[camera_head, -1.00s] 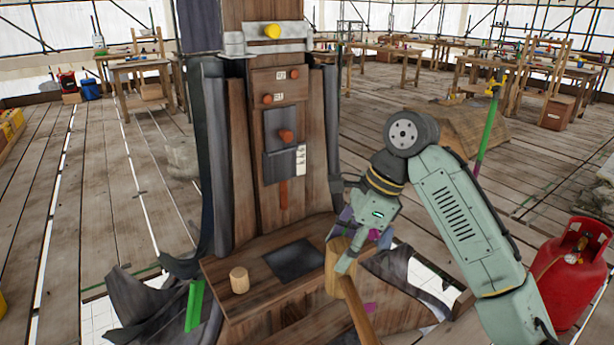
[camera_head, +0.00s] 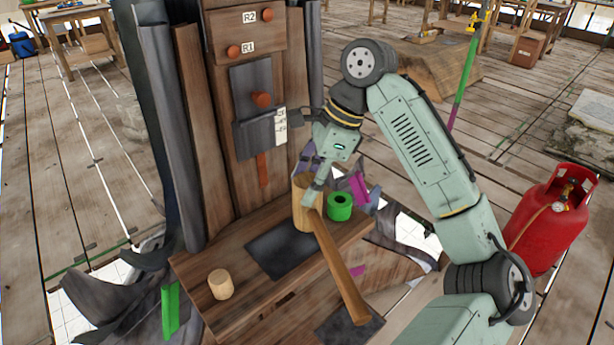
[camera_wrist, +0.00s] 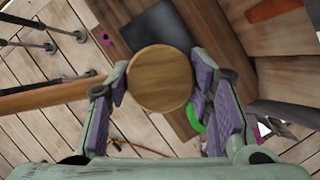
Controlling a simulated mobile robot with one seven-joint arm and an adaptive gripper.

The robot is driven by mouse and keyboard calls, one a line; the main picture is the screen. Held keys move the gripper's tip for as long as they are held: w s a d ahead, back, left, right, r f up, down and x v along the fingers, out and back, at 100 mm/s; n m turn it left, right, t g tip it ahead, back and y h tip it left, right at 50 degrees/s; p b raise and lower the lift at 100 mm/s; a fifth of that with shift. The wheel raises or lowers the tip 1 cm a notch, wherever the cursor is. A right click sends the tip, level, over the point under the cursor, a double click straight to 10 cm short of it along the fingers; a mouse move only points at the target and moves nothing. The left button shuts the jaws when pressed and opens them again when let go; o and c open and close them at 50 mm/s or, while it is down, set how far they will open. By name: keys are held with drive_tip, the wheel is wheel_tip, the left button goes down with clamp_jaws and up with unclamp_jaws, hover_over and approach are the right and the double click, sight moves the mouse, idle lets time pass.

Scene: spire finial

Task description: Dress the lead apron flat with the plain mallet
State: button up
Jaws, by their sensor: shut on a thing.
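My gripper (camera_head: 312,187) is shut on the plain wooden mallet (camera_head: 303,214), holding its round head. The handle slants down to the lower right. In the wrist view the mallet's round end face (camera_wrist: 160,78) sits between my two purple-padded fingers. The mallet is over the right part of the wooden ledge; I cannot tell whether it touches. A grey lead piece (camera_head: 250,80) hangs on the upright timber face, left of the mallet. Its lower flap (camera_head: 256,137), which looks like the apron, seems to stand out from the face, beside a white marked card (camera_head: 281,127).
A dark flat sheet (camera_head: 283,250) and a short wooden cylinder (camera_head: 221,284) are on the ledge. A green ring (camera_head: 340,206) is right of the mallet. Orange knobs (camera_head: 261,99) stick out of the upright face. A red gas cylinder (camera_head: 552,222) stands at right.

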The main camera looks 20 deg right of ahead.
wheel_tip(320, 180, down, 8)
drive_tip(key=b, duration=0.8)
drive_tip(key=shift+w+r, duration=0.1)
drive_tip(key=shift+r, duration=0.1)
wheel_tip(320, 180, up, 3)
drive_tip(key=p, duration=0.3)
drive_tip(key=shift+r+p, duration=0.6)
drive_tip(key=shift+p, duration=0.8)
drive_tip(key=shift+f, duration=0.2)
wheel_tip(320, 180, down, 4)
drive_tip(key=shift+a+b, duration=0.1)
drive_tip(key=shift+b, duration=0.3)
drive_tip(key=shift+r, duration=0.1)
drive_tip(key=shift+c, duration=0.7)
